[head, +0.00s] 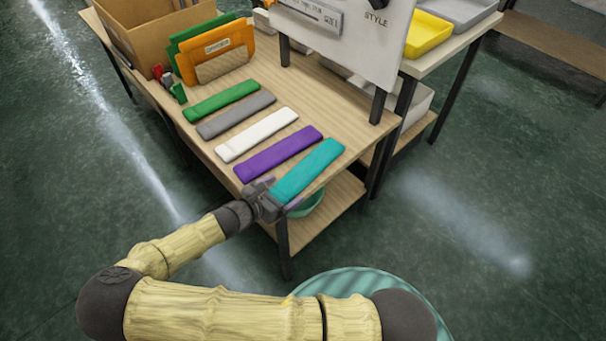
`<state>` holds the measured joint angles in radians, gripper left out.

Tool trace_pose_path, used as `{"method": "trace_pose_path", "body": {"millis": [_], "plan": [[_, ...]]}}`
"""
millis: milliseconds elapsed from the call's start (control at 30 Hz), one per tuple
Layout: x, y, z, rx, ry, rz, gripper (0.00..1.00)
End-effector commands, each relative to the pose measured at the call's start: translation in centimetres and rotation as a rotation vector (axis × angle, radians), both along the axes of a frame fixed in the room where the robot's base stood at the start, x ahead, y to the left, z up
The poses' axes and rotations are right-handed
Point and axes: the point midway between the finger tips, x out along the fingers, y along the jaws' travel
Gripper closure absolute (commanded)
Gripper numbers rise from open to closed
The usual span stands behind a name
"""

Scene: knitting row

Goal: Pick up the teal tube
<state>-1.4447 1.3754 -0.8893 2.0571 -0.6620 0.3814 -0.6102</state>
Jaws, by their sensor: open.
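The teal tube (309,169) lies flat at the near right end of a row of knitted tubes on the wooden table. Its near left end reaches the table's front edge. My gripper (279,193) is at that near end, with its jaws open and one finger toward each side of the tube. I cannot tell whether the fingers touch the tube or how high they are above it.
Purple (279,153), white (257,134), grey (236,114) and green (222,100) tubes lie beside it in a row. A white board (345,45) stands behind on dark posts. A cardboard box (140,45) and orange folder (222,49) stand at the back left.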

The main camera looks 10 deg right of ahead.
Motion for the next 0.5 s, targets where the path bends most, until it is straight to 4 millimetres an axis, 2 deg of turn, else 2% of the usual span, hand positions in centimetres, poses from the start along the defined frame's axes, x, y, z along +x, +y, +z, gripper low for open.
{"method": "trace_pose_path", "body": {"millis": [433, 467, 500], "plan": [[-0.02, 0.07, 0.04, 0.0, 0.0, 0.001, 0.11], [-0.02, 0.07, 0.04, 0.0, 0.0, 0.001, 0.13], [-0.02, 0.07, 0.04, 0.0, 0.0, 0.001, 0.21]]}}
